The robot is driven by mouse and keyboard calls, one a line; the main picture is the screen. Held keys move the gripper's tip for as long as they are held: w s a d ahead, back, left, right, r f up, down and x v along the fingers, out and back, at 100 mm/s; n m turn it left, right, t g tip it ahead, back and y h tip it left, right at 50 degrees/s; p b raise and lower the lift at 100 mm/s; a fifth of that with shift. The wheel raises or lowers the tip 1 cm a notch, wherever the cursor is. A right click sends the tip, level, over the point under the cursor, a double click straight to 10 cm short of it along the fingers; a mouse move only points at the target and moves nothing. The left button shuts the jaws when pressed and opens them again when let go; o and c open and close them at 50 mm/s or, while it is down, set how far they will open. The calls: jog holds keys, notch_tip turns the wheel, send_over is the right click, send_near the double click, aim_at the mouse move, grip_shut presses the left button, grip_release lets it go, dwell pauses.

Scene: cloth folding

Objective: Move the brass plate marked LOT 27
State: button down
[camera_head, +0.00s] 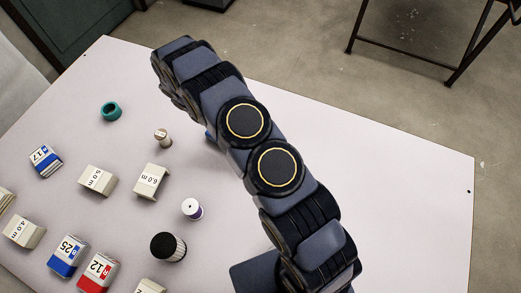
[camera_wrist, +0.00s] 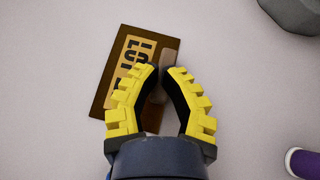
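In the wrist view a dark brown block carries a brass plate (camera_wrist: 133,62) with black lettering; "LO" and part of more letters show, and my left finger covers the rest. A grey-brown raised piece (camera_wrist: 169,57) runs along the block's right side. My gripper (camera_wrist: 162,70) is over the block, its yellow-and-black fingers curving inward to a narrow gap with the raised piece between or just below the tips. Whether the tips touch it I cannot tell. In the head view my arm hides the plate and the gripper.
On the pale table (camera_head: 400,200), the left holds pale blocks (camera_head: 97,180), blue (camera_head: 46,161) and red (camera_head: 98,271) boxes, a teal ring (camera_head: 111,111), a small peg (camera_head: 162,138), a purple-and-white spool (camera_head: 192,208) and a black-topped cylinder (camera_head: 168,247). The table's right side is clear.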

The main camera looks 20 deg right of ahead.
jog(key=shift+w+a+f, duration=0.15)
jog(key=shift+a+f, duration=0.05)
jog(key=shift+a, duration=0.05)
jog(key=shift+r, duration=0.75)
jog(key=w+a, duration=0.7)
jog(key=shift+w+a, duration=0.7)
